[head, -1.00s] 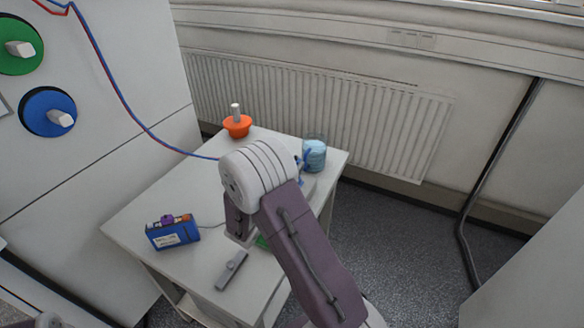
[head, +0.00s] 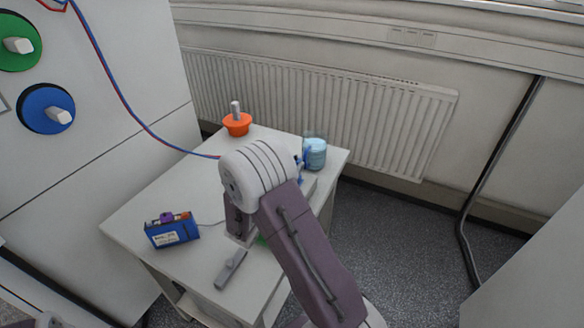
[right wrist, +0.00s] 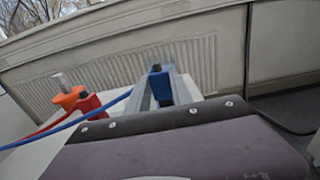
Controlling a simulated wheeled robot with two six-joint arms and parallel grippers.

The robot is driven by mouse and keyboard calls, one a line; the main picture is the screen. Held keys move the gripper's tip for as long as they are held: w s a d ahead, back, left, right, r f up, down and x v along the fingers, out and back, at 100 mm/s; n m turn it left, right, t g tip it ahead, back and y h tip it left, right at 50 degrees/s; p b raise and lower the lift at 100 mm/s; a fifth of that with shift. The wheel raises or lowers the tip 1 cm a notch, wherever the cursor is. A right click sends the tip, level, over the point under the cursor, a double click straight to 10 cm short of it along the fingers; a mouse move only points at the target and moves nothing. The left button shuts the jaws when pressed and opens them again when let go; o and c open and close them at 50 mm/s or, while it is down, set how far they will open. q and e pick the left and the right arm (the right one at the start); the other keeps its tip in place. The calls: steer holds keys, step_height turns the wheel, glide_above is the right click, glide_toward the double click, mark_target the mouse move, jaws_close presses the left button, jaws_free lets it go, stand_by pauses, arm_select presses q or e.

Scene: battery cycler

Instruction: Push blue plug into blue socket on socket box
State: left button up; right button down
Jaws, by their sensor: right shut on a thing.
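In the right wrist view the blue plug (right wrist: 160,86) sits between the grey fingers of my right gripper (right wrist: 161,78), which is shut on it. The blue cable runs off to the left. In the head view my right forearm and wrist hide most of the gripper; only a small blue part shows beside the wrist. A pale grey box (head: 309,187), perhaps the socket box, is mostly hidden behind my arm. The blue socket cannot be made out, nor whether the plug touches it. A red plug (right wrist: 90,104) is left of the gripper.
On the white table (head: 160,200) are an orange bowl-like object (head: 237,125), a light-blue jar (head: 315,155), a blue box (head: 173,231) and a grey bar (head: 231,269). Red and blue cables (head: 119,92) hang from the cabinet (head: 140,50). A radiator (head: 330,105) is behind.

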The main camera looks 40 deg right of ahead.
steer(key=shift+f+b, duration=0.7)
steer(key=shift+f, duration=0.1)
stand_by(0.5)
steer(key=c, duration=1.1)
jaws_free()
steer(key=shift+r, duration=0.1)
steer(key=shift+o, duration=0.2)
steer(key=shift+a, duration=0.1)
steer(key=v, duration=0.9)
